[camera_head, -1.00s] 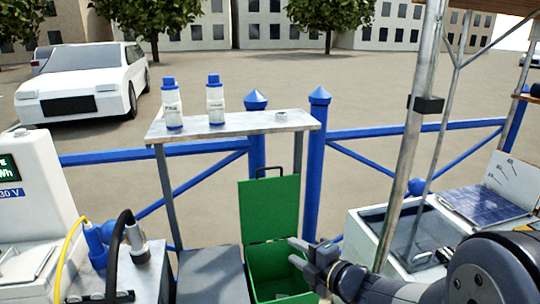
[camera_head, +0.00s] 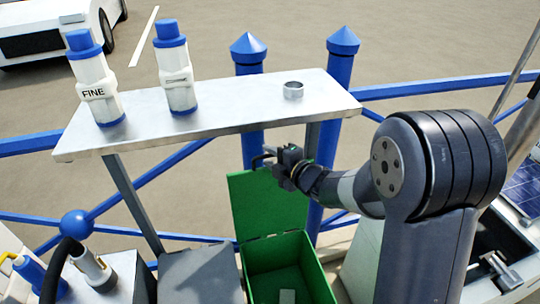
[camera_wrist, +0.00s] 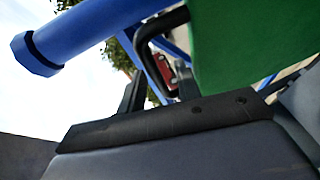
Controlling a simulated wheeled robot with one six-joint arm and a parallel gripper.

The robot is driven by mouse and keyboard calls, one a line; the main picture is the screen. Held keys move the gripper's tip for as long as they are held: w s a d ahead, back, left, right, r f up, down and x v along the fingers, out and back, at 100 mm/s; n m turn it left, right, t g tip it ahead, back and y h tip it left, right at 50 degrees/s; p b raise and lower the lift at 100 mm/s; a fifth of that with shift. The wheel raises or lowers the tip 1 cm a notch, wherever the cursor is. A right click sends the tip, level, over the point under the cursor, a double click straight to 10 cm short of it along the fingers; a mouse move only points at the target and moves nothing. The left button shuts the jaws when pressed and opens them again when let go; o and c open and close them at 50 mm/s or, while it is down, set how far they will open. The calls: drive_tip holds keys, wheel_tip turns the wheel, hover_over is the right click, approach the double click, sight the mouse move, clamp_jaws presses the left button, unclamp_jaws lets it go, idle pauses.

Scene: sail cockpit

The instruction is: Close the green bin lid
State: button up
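The green bin (camera_head: 290,270) stands low in the centre of the head view, with its green lid (camera_head: 258,205) raised and leaning up at the back left. A black handle (camera_wrist: 147,42) sits at the lid's upper edge. My gripper (camera_head: 272,160) is at the top of the lid, beside the handle. In the wrist view, my gripper's dark fingers (camera_wrist: 158,88) stand apart with the handle's bar reaching between them. Whether they touch it is unclear. The lid (camera_wrist: 235,45) fills the upper right there.
A metal shelf (camera_head: 230,105) with two white-and-blue bottles (camera_head: 97,90) (camera_head: 177,78) and a small ring (camera_head: 293,90) hangs over the bin's back. Blue posts (camera_head: 340,65) and rails stand behind. A grey box top (camera_head: 200,275) adjoins the bin's left.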

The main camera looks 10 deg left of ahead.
drive_tip(key=shift+w+a+f, duration=0.1)
drive_tip(key=shift+w+a, duration=0.15)
drive_tip(key=shift+w, duration=0.15)
drive_tip(key=shift+c, duration=0.5)
clamp_jaws()
